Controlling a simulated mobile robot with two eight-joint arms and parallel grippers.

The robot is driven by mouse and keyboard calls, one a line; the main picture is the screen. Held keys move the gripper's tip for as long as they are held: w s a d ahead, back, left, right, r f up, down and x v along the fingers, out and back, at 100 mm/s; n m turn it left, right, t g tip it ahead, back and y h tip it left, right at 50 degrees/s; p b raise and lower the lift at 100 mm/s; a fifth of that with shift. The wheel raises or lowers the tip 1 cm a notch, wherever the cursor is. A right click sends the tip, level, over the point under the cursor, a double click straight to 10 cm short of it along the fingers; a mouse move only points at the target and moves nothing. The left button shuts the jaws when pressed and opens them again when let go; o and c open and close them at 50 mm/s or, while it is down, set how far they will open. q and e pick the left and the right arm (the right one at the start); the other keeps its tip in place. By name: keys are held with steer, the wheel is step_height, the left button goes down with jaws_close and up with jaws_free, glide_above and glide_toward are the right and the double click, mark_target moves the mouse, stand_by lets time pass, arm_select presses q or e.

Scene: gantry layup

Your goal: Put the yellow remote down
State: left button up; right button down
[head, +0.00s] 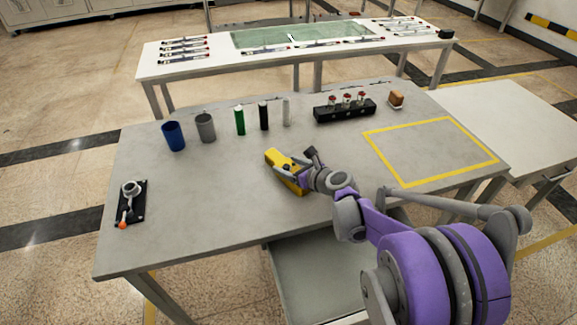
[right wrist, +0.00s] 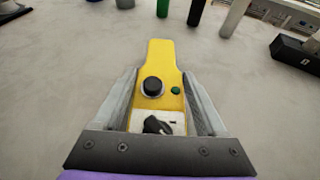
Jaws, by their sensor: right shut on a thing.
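The yellow remote (head: 287,171) is held by my right gripper (head: 305,168) over the middle of the grey table. In the right wrist view the remote (right wrist: 161,65) lies between the two grey fingers of the right gripper (right wrist: 163,105), with a black knob, a green button and a pale panel facing the camera. Its far end points toward the cylinders. I cannot tell whether its underside touches the table. My left gripper is not in view.
On the table (head: 200,215) stand a blue cup (head: 173,136), a grey cup (head: 206,128), green (head: 239,121), black (head: 263,116) and white (head: 287,111) cylinders, and a black rack (head: 345,111). A yellow-outlined area (head: 430,152) is empty. A lever device (head: 131,201) sits left.

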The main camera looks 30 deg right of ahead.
steer(key=shift+f, duration=0.15)
jaws_free()
